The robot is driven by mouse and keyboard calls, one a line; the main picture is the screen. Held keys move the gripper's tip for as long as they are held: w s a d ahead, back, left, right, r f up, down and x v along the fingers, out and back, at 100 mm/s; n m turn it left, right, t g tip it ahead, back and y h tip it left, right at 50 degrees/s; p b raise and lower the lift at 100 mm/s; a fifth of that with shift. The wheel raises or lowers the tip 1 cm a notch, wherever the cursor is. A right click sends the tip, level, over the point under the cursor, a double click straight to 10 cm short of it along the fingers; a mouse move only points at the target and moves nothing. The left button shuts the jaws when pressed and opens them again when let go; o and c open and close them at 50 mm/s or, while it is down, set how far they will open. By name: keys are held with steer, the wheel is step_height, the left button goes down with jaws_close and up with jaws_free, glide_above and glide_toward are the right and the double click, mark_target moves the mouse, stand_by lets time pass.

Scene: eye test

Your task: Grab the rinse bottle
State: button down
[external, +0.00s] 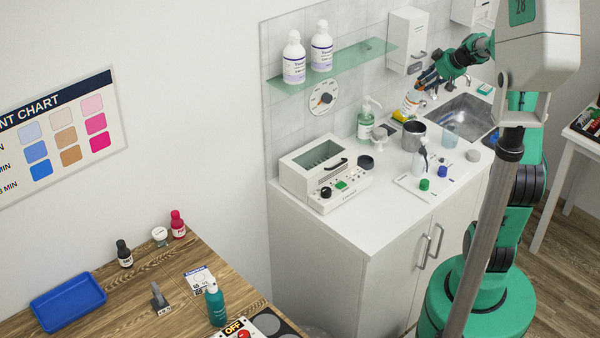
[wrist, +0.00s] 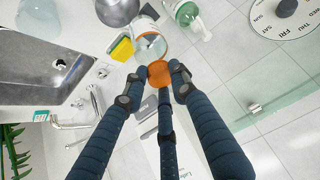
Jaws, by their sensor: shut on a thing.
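The rinse bottle, a white bottle with an orange band (external: 410,103), is at the back of the counter, left of the sink. Its orange cap (wrist: 160,74) and part of its pale body (wrist: 149,46) show in the wrist view. My gripper (external: 424,82) comes from the upper right and is shut on the bottle's top. In the wrist view the dark fingers of my gripper (wrist: 158,80) close around the orange cap. I cannot tell whether the bottle's base touches the counter. Its label is too small to read.
A yellow sponge (wrist: 122,48) lies close beside the bottle. A green pump bottle (external: 365,124), a metal beaker (external: 413,136) and a glass beaker (external: 450,133) stand nearby. The sink (external: 462,118) is to the right. A glass shelf (external: 345,64) holds two white bottles.

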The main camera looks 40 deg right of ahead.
steer(key=s+r+g+p, duration=0.2)
steer(key=s+g+p, duration=0.1)
steer(key=s+p, duration=0.8)
steer(key=s, duration=0.3)
stand_by(0.5)
